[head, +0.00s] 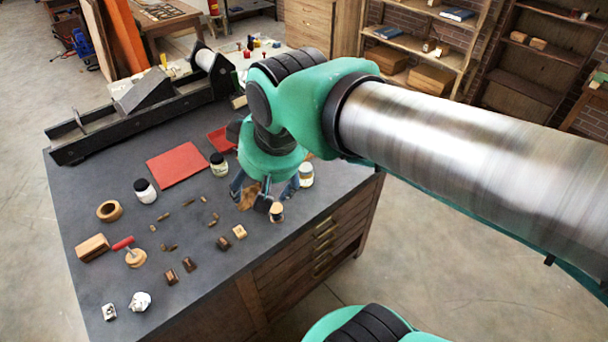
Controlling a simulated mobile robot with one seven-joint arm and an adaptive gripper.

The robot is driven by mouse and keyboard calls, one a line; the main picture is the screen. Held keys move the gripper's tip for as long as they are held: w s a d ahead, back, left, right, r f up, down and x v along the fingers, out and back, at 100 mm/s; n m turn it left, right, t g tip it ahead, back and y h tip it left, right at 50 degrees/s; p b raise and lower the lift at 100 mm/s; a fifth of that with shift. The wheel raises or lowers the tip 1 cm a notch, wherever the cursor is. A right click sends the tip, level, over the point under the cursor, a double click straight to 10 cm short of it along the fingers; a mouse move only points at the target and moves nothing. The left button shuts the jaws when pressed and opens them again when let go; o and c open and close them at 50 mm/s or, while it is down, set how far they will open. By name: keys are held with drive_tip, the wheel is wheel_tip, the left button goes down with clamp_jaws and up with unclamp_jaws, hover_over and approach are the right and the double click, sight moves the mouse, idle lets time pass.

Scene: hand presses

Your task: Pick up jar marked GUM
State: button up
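Three small jars show on the dark bench top, and their lettering is too small to read, so I cannot tell which is marked GUM. One white jar with a black lid (145,191) stands at left. Another dark-lidded jar (218,166) stands by the red mat's right corner. A pale-lidded jar (306,175) stands just right of my gripper, partly hidden by it. My gripper (257,199) points down over the bench near its right edge, its fingers spread apart. A brown thing (248,194) shows between the fingers; whether they touch it is unclear.
A small cork-coloured item (276,212) lies close below my gripper. A red mat (177,165) and a red tray (222,139) lie behind. A black press (140,108) borders the back.

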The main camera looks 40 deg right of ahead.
drive_tip(key=w+d+f+g, duration=0.1)
drive_tip(key=w+d+f, duration=0.1)
drive_tip(key=w+d, duration=0.55)
drive_tip(key=m+g+p, duration=0.1)
drive_tip(key=m+g, duration=0.1)
drive_tip(key=g, duration=0.2)
approach(306, 166)
drive_tip(key=shift+s+f, duration=0.1)
drive_tip(key=shift+d+f, duration=0.2)
drive_tip(key=shift+f, duration=0.1)
drive_tip(key=shift+a+f+b, duration=0.1)
drive_tip(key=shift+f+b, duration=0.25)
drive_tip(key=shift+f, duration=3.9)
